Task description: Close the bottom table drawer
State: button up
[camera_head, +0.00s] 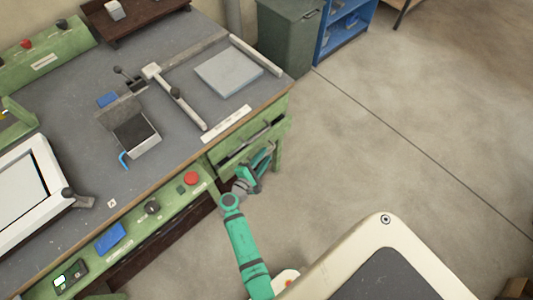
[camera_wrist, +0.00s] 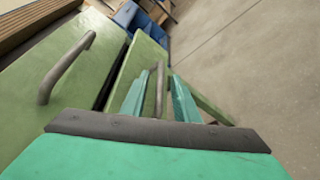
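My gripper (camera_head: 264,160) is at the right end of the green bench, low beside the drawer fronts. In the wrist view its two teal fingers (camera_wrist: 159,97) are spread apart. The grey handle of the bottom drawer (camera_wrist: 159,84) shows between them, with space visible on both sides; whether a finger touches it I cannot tell. The bottom drawer's green front (camera_wrist: 143,58) lies past a dark gap from the top drawer front (camera_wrist: 30,100). My gripper hides much of the bottom drawer in the head view, so how far it stands out is unclear.
The top drawer's handle (camera_wrist: 62,68) sticks out left of my gripper; it also shows in the head view (camera_head: 257,134). The bench top (camera_head: 75,125) holds a clamp fixture (camera_head: 175,95) and a flat grey plate (camera_head: 229,73). A dark green bin (camera_head: 288,38) stands behind.

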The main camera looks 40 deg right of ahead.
aim_at(260, 147)
jog(key=shift+x, duration=1.25)
jog(key=shift+c, duration=0.7)
grip_shut()
jog(key=shift+w+a, duration=0.15)
jog(key=shift+w, duration=1.75)
jog(key=shift+r, duration=0.1)
jog(key=shift+o, duration=0.7)
grip_release()
